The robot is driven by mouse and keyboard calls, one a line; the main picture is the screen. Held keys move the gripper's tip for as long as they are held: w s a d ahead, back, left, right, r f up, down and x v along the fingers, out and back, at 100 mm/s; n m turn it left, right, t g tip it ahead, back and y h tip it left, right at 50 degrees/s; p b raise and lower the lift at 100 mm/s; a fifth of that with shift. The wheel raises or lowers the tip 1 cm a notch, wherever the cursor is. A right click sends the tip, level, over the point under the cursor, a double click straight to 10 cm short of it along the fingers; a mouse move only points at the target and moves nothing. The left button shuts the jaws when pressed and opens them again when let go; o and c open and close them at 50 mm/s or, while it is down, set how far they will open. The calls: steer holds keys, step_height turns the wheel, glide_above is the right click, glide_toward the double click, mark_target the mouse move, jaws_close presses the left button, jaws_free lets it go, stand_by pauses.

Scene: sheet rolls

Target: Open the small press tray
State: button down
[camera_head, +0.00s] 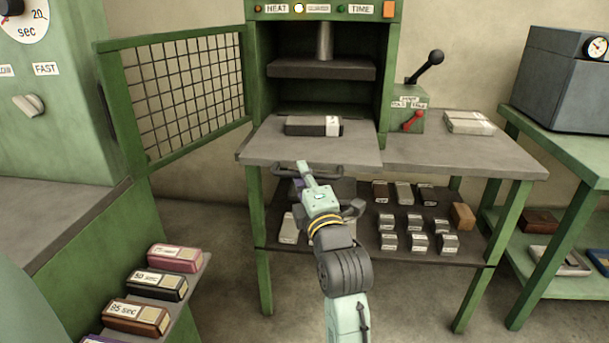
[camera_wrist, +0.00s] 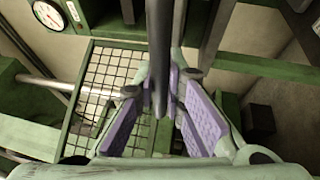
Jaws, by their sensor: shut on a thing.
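The press (camera_head: 251,60) is a green frame with a dark upper plate. Its small tray (camera_head: 262,146) is a flat grey plate at the front of the press, with a dark block (camera_head: 303,127) with a white label lying on it. A dark bar handle (camera_head: 284,171) runs below the tray's front edge. My gripper (camera_head: 306,172) is at this handle. In the wrist view, the purple-padded fingers (camera_wrist: 160,108) are closed around the dark handle bar (camera_wrist: 159,40). My arm hides part of the handle.
A mesh guard door (camera_head: 185,95) stands open left of the press. A lever with a black knob (camera_head: 431,62) rises to the right. A lower shelf (camera_head: 370,240) carries several small blocks. A green cabinet (camera_head: 60,110) stands at left, a side table (camera_head: 560,150) at right.

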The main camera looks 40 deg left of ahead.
steer(key=c, duration=1.7)
jaws_free()
steer(key=shift+o, duration=0.2)
steer(key=v, duration=0.7)
steer(key=shift+s+d, duration=0.15)
steer(key=shift+d, duration=0.1)
